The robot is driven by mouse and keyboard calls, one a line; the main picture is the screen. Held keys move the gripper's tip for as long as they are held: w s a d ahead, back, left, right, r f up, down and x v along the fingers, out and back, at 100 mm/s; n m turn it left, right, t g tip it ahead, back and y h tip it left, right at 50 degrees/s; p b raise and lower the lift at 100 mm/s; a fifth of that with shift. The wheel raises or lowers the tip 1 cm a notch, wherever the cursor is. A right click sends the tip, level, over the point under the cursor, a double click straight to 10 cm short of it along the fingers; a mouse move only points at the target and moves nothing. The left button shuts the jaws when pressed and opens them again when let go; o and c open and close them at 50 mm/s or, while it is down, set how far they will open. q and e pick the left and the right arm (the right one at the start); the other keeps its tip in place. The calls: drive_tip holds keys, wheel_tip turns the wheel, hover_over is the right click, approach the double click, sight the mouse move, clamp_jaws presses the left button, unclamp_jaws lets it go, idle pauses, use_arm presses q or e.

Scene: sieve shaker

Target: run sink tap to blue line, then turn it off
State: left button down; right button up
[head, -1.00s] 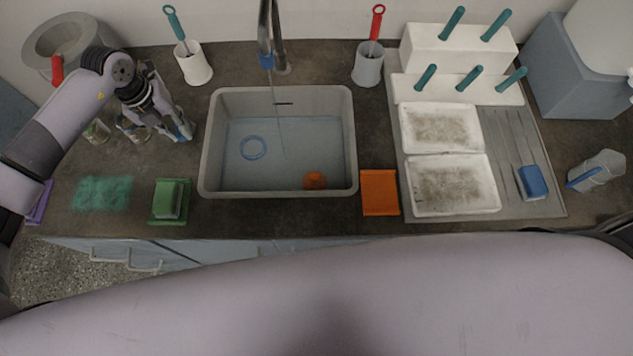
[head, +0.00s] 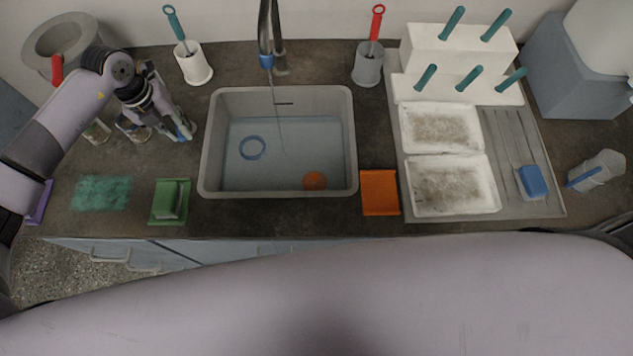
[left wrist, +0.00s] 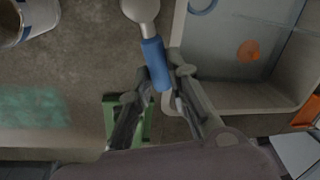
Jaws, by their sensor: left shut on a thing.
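The sink (head: 204,160) holds clear water, with a blue ring (head: 252,147) and an orange round thing (head: 315,180) in it. A thin stream falls from the tap spout (head: 264,30), which has a blue collar, into the basin. I cannot make out a blue line on the sink walls. My left gripper (head: 182,130) is over the counter just left of the sink. In the left wrist view its fingers are shut on a blue handle (left wrist: 154,56) with a pale round end. Whether this is the tap's lever I cannot tell for sure. My right gripper is not in view.
A green dish with a sponge (head: 170,200) and a teal mat (head: 102,193) lie left of the sink. An orange dish (head: 380,193) and a drainer with two white trays (head: 440,127) are on the right. Brush holders (head: 196,66) (head: 368,66) stand at the back.

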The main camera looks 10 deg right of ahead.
use_arm(q)
drive_tip(key=shift+w+r, duration=0.15)
drive_tip(key=shift+a+m+b, duration=0.4)
drive_tip(key=shift+m+b, duration=0.1)
drive_tip(key=shift+b, duration=0.05)
drive_tip(key=m+b, duration=0.1)
drive_tip(key=a+m+b, duration=0.1)
drive_tip(key=shift+a+m, duration=0.25)
drive_tip(key=shift+m, duration=0.05)
drive_tip(key=shift+a+m+g, duration=0.2)
drive_tip(key=shift+m+g, duration=0.1)
drive_tip(key=shift+m, duration=0.1)
